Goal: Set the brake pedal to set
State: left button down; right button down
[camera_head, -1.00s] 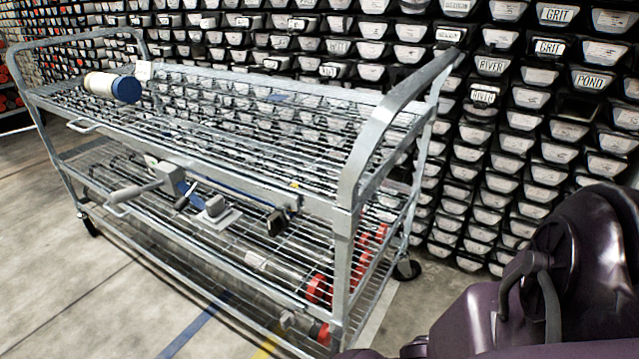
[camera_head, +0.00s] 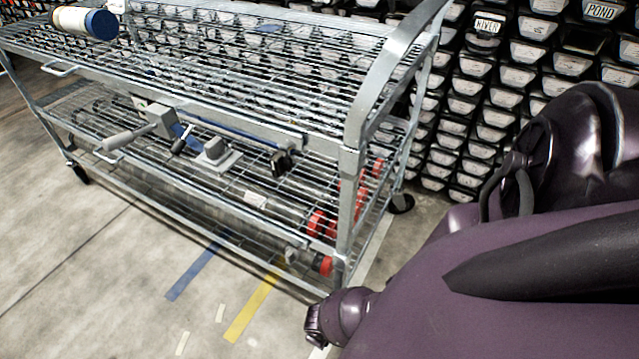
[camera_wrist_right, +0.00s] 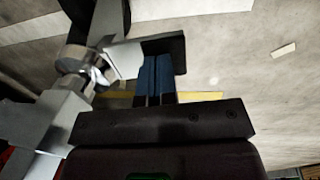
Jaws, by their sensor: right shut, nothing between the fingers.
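A silver wire-shelf cart (camera_head: 225,130) stands ahead of me, and its near right corner is partly covered by my purple arm. In the right wrist view, a dark flat piece (camera_wrist_right: 168,45), apparently the brake pedal, sticks out beside a silver cart post (camera_wrist_right: 58,120) and a round metal fitting (camera_wrist_right: 78,60). I cannot tell whether it is up or down. My right gripper (camera_wrist_right: 157,60) is shut and empty, its blue fingers together, with their tips at or very near this dark piece. I cannot tell if they touch. My left gripper is not in view.
A white and blue roll (camera_head: 85,21) lies on the cart's top shelf. Grey tools and red-capped tubes (camera_head: 316,222) are on lower levels. A wall of labelled black bins (camera_head: 475,130) stands behind. The floor in front is clear, with blue and yellow tape (camera_head: 255,300).

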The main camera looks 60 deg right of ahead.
jog(key=shift+s+a+f, duration=0.1)
jog(key=shift+a+f, duration=0.05)
jog(key=shift+f, duration=0.05)
jog(key=shift+s+f+b, duration=0.1)
jog(key=shift+f+b, duration=0.2)
jog(key=shift+f, duration=0.1)
pick_arm(q)
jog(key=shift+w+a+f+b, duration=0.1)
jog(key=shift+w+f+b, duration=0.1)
jog(key=shift+b, duration=0.1)
pick_arm(e)
jog(key=shift+a+f, duration=0.15)
jog(key=shift+f, duration=0.15)
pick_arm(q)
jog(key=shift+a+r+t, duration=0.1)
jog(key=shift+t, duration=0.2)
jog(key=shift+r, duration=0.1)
pick_arm(e)
jog(key=shift+w+r, duration=0.1)
jog(key=shift+w, duration=0.15)
